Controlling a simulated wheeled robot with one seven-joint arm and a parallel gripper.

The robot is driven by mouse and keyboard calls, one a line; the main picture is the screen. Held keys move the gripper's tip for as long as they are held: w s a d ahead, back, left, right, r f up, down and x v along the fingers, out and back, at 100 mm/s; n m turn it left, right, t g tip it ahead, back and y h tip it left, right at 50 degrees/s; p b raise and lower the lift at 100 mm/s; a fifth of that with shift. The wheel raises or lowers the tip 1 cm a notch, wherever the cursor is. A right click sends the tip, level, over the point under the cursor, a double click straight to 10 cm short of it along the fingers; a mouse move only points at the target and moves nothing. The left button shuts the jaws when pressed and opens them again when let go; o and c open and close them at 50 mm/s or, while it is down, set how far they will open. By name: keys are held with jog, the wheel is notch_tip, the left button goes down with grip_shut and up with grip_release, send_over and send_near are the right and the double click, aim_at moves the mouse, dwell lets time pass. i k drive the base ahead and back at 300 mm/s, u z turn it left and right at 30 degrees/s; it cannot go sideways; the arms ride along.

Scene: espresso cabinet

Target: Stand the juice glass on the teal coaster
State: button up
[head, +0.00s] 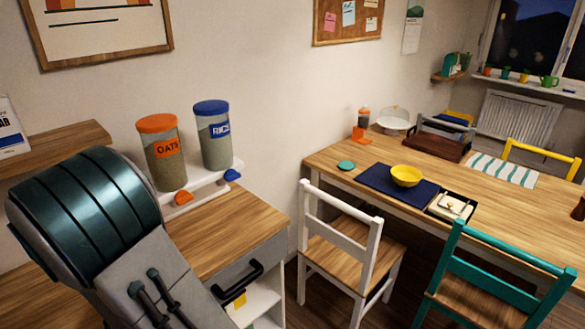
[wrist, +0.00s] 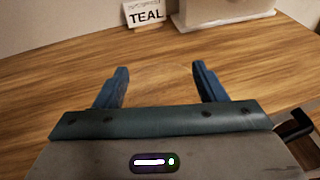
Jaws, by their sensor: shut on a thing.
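My gripper (wrist: 160,72) shows in the wrist view, its two blue fingers apart above a wooden counter. A clear juice glass (wrist: 163,84) is between the fingers. It is nearly invisible, with only a faint curved rim showing, and I cannot tell whether its base touches the counter. In the head view my arm hides the gripper and the glass. A small round teal coaster (head: 346,166) lies on the dining table near its left edge, well away from my arm, with nothing seen on it.
A card reading TEAL (wrist: 146,13) stands on the counter beyond the gripper. Oats (head: 161,153) and rice (head: 213,136) dispensers stand on the counter. A navy mat (head: 379,190) with a yellow bowl (head: 405,175) lies by the coaster. A white chair (head: 345,250) stands before the table.

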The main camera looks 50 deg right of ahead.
aim_at(344, 166)
jog(key=z, duration=0.35)
jog(key=k, duration=0.8)
jog(key=z, duration=1.05)
jog(key=i, duration=0.65)
jog(key=z, duration=0.8)
jog(key=i, duration=1.45)
jog(key=u, duration=0.6)
